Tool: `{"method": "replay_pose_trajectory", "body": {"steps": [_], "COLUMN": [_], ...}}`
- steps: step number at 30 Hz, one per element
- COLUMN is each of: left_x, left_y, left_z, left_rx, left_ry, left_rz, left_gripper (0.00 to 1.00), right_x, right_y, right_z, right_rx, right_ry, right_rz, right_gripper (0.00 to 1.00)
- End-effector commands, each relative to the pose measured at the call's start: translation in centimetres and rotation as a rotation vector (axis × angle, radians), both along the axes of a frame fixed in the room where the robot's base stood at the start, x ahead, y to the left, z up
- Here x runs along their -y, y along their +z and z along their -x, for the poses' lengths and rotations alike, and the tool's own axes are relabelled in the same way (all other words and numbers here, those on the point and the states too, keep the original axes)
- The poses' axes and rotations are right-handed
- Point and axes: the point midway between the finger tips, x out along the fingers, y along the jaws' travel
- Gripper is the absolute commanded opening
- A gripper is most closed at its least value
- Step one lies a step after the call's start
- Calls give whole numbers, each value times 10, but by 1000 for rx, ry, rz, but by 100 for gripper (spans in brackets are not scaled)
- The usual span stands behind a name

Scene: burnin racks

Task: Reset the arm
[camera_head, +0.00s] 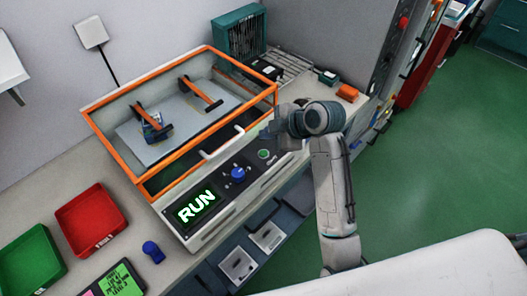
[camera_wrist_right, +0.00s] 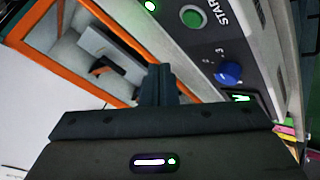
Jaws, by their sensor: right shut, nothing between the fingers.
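My right arm reaches up from the lower right in the head view. My right gripper (camera_head: 270,135) is shut and empty, just above the right end of the machine's front panel. In the right wrist view its dark fingers (camera_wrist_right: 160,85) are together, with the panel and the orange-framed chamber beyond. The machine (camera_head: 180,165) has a clear, orange-edged cover, a blue knob (camera_head: 238,174), a green start button (camera_head: 264,154) and a screen (camera_head: 197,206) reading RUN. The button and knob also show in the wrist view. My left gripper is out of view.
A red bin (camera_head: 91,219) and a green bin (camera_head: 31,262) stand on the bench at left. A handheld meter (camera_head: 115,279) and a blue object (camera_head: 153,251) lie nearby. A teal rack (camera_head: 240,35) and an orange block (camera_head: 347,92) are behind. Green floor lies open at right.

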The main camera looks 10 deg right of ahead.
Motion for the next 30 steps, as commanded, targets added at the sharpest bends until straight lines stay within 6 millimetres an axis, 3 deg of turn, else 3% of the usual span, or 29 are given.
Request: {"method": "replay_pose_trajectory", "body": {"steps": [10, 14, 17, 24, 30], "left_x": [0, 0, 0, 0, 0], "left_y": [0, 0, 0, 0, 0], "left_z": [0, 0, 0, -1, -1], "left_rx": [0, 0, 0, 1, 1], "left_ry": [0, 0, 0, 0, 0], "left_rz": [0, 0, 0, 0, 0], "left_gripper": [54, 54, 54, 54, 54], "right_x": [0, 9, 24, 73, 107], "right_y": [-1, -16, -40, -97, -120], "right_z": [1, 14, 39, 128, 201], "right_rx": [-2, -54, -143, -376, -492], "right_ry": [-4, -68, -193, -623, -962], "right_rz": [0, -7, -19, -54, -78], "right_gripper": [0, 0, 0, 0, 0]}}
